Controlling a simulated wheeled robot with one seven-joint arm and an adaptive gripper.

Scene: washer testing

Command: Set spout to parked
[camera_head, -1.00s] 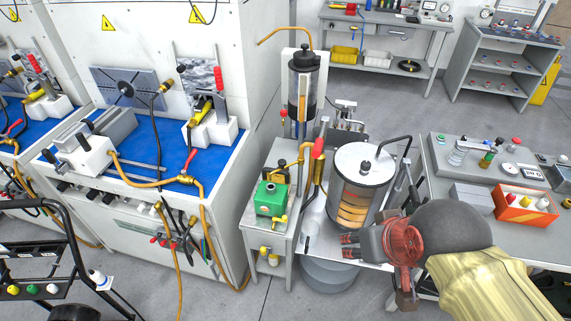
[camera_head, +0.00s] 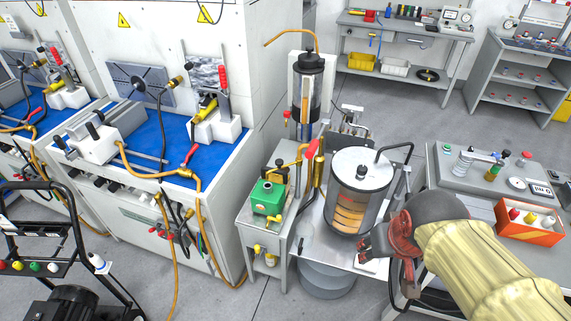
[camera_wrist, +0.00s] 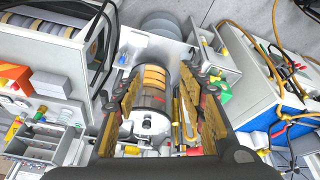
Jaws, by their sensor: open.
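A dark bent pipe (camera_head: 394,148), which looks like the spout, rises at the right of the clear cylindrical tank (camera_head: 345,205) and bends over toward its lid. A thin orange tube (camera_head: 290,36) also arches left from the top of the tall clear column (camera_head: 306,95); which of them is the spout I cannot tell for sure. My gripper (camera_head: 372,245) is in front of the tank's lower right side, below the dark pipe and apart from it. In the wrist view my gripper (camera_wrist: 163,105) is open and empty, with the tank (camera_wrist: 153,98) showing beyond and between its fingers.
A green box (camera_head: 268,197) and a red-handled lever (camera_head: 313,150) stand left of the tank. A grey bench (camera_head: 455,200) with an orange tray (camera_head: 530,222) is close on the right. Open floor (camera_head: 415,110) lies behind the tank.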

